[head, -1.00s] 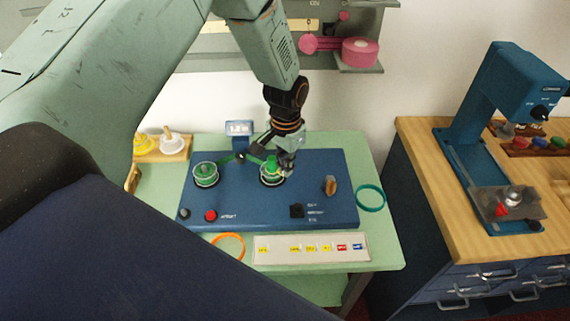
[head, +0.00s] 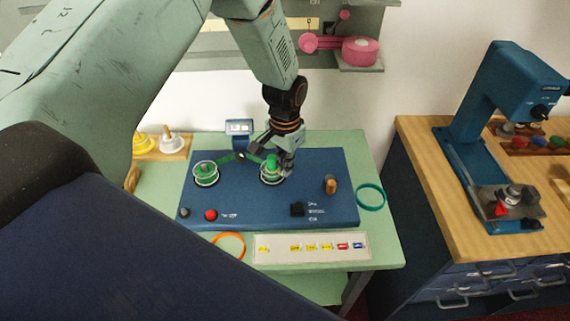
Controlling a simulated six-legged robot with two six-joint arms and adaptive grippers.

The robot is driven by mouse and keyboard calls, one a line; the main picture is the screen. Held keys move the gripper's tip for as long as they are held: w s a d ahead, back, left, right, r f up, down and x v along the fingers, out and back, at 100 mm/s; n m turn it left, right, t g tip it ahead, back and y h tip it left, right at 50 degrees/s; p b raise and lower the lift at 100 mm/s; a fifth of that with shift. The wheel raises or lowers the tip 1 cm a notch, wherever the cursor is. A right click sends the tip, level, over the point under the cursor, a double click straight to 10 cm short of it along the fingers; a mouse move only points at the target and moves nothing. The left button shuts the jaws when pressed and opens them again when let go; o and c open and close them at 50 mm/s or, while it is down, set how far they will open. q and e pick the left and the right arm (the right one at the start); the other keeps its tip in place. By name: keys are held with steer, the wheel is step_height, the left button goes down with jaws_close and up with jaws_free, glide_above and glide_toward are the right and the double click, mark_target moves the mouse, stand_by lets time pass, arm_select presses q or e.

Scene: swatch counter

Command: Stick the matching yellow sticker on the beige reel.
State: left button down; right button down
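My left gripper (head: 281,164) reaches down from above to the right-hand reel (head: 270,179), which has a pale rim and a green centre. Its fingertips are at the right side of the green centre; whether they touch it or are closed I cannot tell. A second pale-rimmed reel (head: 205,173) with green in it sits to the left on the blue deck (head: 250,205). I cannot make out which reel is beige. Several yellow stickers (head: 311,247) lie on the pale strip (head: 280,257) in front, with a red and a blue one. My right gripper is out of view.
An orange ring (head: 243,247) and a teal ring (head: 384,197) lie on the green table (head: 386,250). A brown knob (head: 330,185) and red button (head: 210,215) stand on the deck. A blue press (head: 480,150) stands on the right-hand wooden counter (head: 425,150).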

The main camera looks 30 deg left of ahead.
arm_select(q)
steer(key=shift+d+f, duration=0.1)
steer(key=shift+f, duration=0.25)
stand_by(0.4)
stand_by(1.0)
stand_by(0.3)
steer(key=c, duration=1.4)
jaws_free()
steer(key=shift+c, duration=0.2)
step_height(320, 180, up, 7)
steer(key=p, duration=0.6)
steer(key=shift+r, duration=0.1)
